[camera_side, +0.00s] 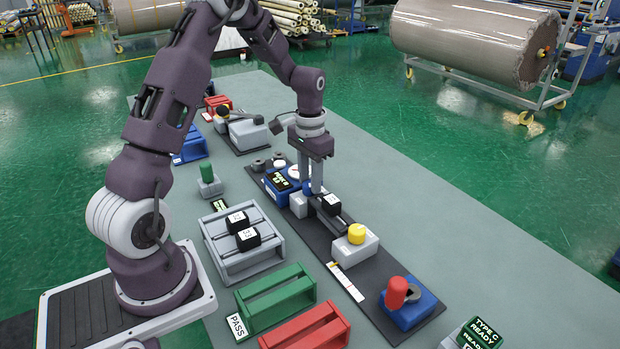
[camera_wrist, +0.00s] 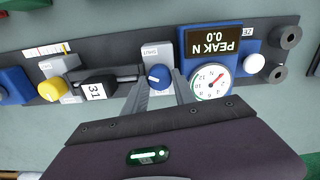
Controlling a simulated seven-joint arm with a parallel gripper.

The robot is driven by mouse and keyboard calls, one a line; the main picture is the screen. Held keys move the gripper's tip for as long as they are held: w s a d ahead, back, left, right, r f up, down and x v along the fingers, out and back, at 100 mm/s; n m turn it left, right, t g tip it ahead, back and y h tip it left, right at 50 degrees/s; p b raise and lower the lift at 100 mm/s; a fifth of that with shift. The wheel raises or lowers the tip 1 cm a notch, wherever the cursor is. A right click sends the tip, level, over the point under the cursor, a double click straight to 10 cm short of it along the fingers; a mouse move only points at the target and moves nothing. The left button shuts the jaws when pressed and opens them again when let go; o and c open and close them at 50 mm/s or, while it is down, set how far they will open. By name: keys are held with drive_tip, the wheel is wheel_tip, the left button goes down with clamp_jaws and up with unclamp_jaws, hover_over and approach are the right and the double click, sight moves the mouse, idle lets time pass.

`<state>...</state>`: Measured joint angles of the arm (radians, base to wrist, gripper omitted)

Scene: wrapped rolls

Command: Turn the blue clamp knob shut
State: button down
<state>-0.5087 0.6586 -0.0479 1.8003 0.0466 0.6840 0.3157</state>
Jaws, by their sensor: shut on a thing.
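The blue clamp knob (camera_wrist: 158,74) sits on a grey block with a small label, in the upper middle of the wrist view. It has a white pointer mark. My gripper (camera_wrist: 163,84) is shut on the knob, with one finger on each side of it. In the side view my gripper (camera_side: 311,188) points straight down at the fixture row, and the knob is mostly hidden behind the fingers. A black block marked 31 (camera_wrist: 97,90) sits in the grey clamp jaws beside the knob; it also shows in the side view (camera_side: 330,203).
A blue gauge unit (camera_wrist: 211,78) with a display reading PEAK N 0.0 stands close beside the knob. A yellow knob (camera_side: 356,233) and red knob (camera_side: 397,291) stand along the same dark strip. A grey rack (camera_side: 263,262) holds black blocks.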

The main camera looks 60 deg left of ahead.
drive_tip(key=shift+m, duration=0.4)
drive_tip(key=c, duration=1)
unclamp_jaws()
wheel_tip(320, 180, up, 7)
drive_tip(key=shift+r, duration=0.1)
drive_tip(key=s+d+r+t, duration=0.2)
drive_tip(key=s+d+r, duration=0.3)
drive_tip(key=d+r, duration=0.35)
drive_tip(key=s+d+r+t, duration=0.1)
drive_tip(key=s+d, duration=0.2)
drive_tip(key=s, duration=0.3)
drive_tip(key=s+d+r+t, duration=0.1)
drive_tip(key=s+d, duration=0.3)
drive_tip(key=s, duration=0.2)
drive_tip(key=s+d+r+t, duration=0.1)
drive_tip(key=s+d+r, duration=0.1)
drive_tip(key=s, duration=0.4)
drive_tip(key=shift+d+m+t, duration=0.3)
drive_tip(key=shift+d, duration=0.4)
